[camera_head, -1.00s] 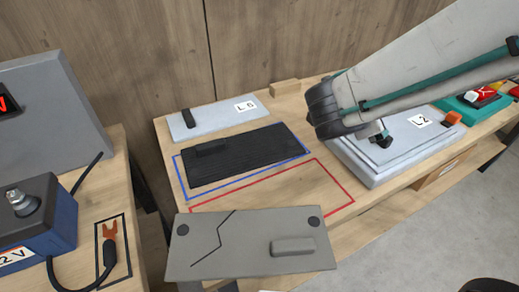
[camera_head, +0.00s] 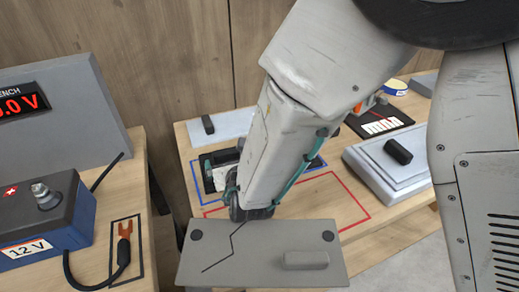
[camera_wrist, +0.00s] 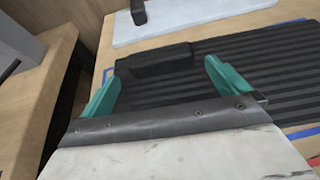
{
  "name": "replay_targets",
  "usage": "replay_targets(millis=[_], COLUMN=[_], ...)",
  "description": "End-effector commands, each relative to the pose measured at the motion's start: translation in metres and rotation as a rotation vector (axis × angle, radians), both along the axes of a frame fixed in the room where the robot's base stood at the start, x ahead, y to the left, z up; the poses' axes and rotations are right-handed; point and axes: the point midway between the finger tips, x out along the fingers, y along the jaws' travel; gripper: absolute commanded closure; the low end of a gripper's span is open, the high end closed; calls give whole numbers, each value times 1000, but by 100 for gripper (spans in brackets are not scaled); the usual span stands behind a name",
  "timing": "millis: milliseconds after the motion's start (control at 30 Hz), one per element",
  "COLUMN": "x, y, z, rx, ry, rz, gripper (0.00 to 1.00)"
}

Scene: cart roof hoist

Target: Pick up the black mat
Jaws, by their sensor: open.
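The black mat (camera_wrist: 260,68) is ribbed and lies flat on the wooden bench inside a blue outline. A raised black block (camera_wrist: 155,58) sits on it, near its left end in the wrist view. My gripper (camera_wrist: 162,72) is open, with its two teal fingers spread on either side of this block and nothing held. Whether the fingertips touch the mat cannot be told. In the head view my arm covers most of the mat, and only dark parts at its left (camera_head: 208,183) and right show.
A pale panel with a black handle (camera_head: 230,122) lies behind the mat. A red outline lies in front, with a grey plate (camera_head: 255,268) nearer. A light thick panel (camera_head: 375,178) is at the right. A blue 12 V box (camera_head: 40,215) stands on the left bench, past a gap.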

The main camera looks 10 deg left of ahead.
Motion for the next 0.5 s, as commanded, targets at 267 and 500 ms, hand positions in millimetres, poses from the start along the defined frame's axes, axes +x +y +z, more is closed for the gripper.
replay_targets(millis=[267,500], x=[22,22], y=[11,11], z=[-10,-9], rx=[0,1], ry=[0,-1], rz=[-1,-1], gripper=[0,14])
